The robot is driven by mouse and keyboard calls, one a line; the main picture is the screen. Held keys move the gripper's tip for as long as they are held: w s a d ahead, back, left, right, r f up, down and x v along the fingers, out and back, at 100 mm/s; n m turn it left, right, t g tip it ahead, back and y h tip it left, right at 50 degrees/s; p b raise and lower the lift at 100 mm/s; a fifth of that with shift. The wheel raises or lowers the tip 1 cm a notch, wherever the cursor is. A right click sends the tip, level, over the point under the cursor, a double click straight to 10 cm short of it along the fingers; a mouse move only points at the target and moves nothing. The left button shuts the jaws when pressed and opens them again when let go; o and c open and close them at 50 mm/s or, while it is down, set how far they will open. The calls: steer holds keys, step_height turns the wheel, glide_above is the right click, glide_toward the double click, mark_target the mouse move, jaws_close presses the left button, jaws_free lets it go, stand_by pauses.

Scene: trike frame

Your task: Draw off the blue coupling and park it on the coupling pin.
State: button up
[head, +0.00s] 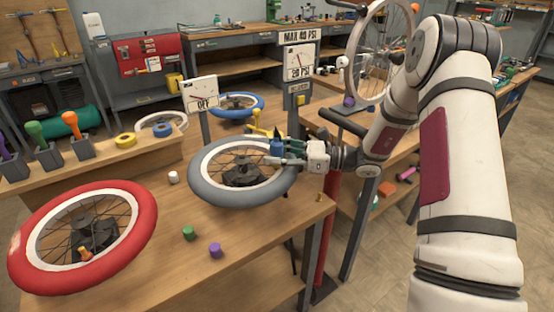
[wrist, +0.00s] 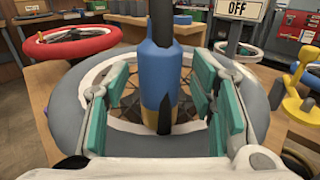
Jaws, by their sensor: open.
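The blue coupling (head: 277,147) stands upright at the grey-tyred wheel (head: 212,195) on the bench. In the wrist view the coupling (wrist: 155,80) has a dark piece above it and a yellowish lower part with a black tip in front. My gripper (head: 284,160) is open at the coupling. In the wrist view its teal finger pads stand left and right of the coupling, with visible gaps on both sides. A yellow post with a round base (wrist: 295,105) stands at the right; I cannot tell whether it is the coupling pin.
A red-tyred wheel (head: 140,205) lies at the left. Green (head: 189,233), purple (head: 215,250) and white (head: 173,177) caps lie on the bench. An OFF sign (head: 201,94) and a gauge post (head: 298,62) stand behind the grey wheel. The front bench top is mostly clear.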

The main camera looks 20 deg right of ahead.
mark_target(279, 141)
jaws_close()
steer(key=shift+r, duration=0.4)
steer(key=r, duration=0.3)
steer(key=shift+s+p, duration=0.2)
steer(key=shift+p, duration=0.2)
steer(key=s+r+p, duration=0.1)
steer(key=s, duration=1.4)
steer(key=shift+s+a+p, duration=0.15)
steer(key=shift+s+p, duration=0.2)
steer(key=shift+r, duration=0.2)
steer(key=shift+r+p, duration=1.75)
steer(key=shift+r, duration=0.15)
steer(key=shift+w, duration=0.1)
